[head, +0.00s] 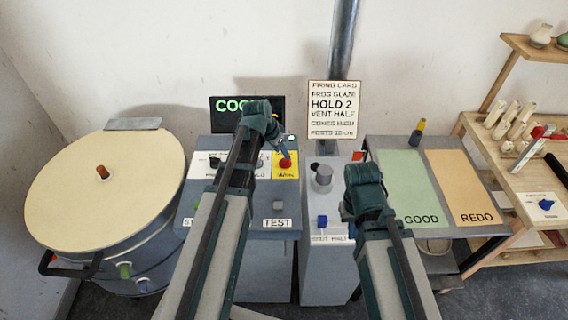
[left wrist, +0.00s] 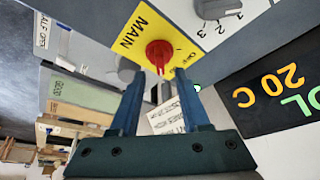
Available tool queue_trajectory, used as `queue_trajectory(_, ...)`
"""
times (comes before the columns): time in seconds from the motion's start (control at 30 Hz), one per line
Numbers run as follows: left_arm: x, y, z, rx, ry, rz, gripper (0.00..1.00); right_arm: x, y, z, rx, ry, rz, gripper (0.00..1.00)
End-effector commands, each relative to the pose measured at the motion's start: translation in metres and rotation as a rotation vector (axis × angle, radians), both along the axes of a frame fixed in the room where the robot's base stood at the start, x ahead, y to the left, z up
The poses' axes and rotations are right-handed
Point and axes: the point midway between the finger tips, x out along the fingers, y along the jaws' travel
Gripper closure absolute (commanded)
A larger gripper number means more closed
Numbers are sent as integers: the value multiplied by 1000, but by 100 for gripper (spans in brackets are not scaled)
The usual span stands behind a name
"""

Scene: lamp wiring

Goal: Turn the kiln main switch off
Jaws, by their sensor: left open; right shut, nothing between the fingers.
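The kiln main switch is a red knob (head: 285,163) on a yellow plate (head: 291,173) at the control panel's right side. In the left wrist view the red knob (left wrist: 158,52) sits on the yellow plate (left wrist: 132,40) marked MAIN. Small lettering beside the knob is too small to read surely, so I cannot tell its setting. My left gripper (head: 284,150) is open just above the knob. In the left wrist view its fingers (left wrist: 158,74) stand apart, pointing at the knob, with no clear contact. My right gripper (head: 362,176) is shut and empty, right of the panel.
A dark display (head: 222,114) with green letters stands behind the panel, partly hidden by my left arm. The round kiln lid (head: 80,185) is at left. A grey knob (head: 323,174) and blue switch (head: 322,221) are right of the panel. GOOD and REDO mats (head: 462,185) lie further right.

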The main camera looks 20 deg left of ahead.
Motion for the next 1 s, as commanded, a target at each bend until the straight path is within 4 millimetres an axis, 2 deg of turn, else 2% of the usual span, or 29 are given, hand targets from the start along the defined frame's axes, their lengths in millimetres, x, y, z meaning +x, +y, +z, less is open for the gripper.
queue_trajectory(0.03, 4, -2, -15, 0, 0, 0, 54, 0, 0, -15, 0, 0, 0, 100)
queue_trajectory(0.2, 11, -5, -33, 0, 0, 1, 54, 0, 0, -33, 0, 0, -1, 100)
queue_trajectory(0.6, 13, -7, -37, 0, 0, 1, 54, 0, 0, -37, 0, 0, -2, 100)
queue_trajectory(0.87, 13, -7, -37, 0, 0, 1, 100, 0, 0, -37, 0, 0, -2, 100)
queue_trajectory(1.0, 13, -7, -37, 0, 0, 1, 100, 0, 0, -37, 0, 0, -2, 100)
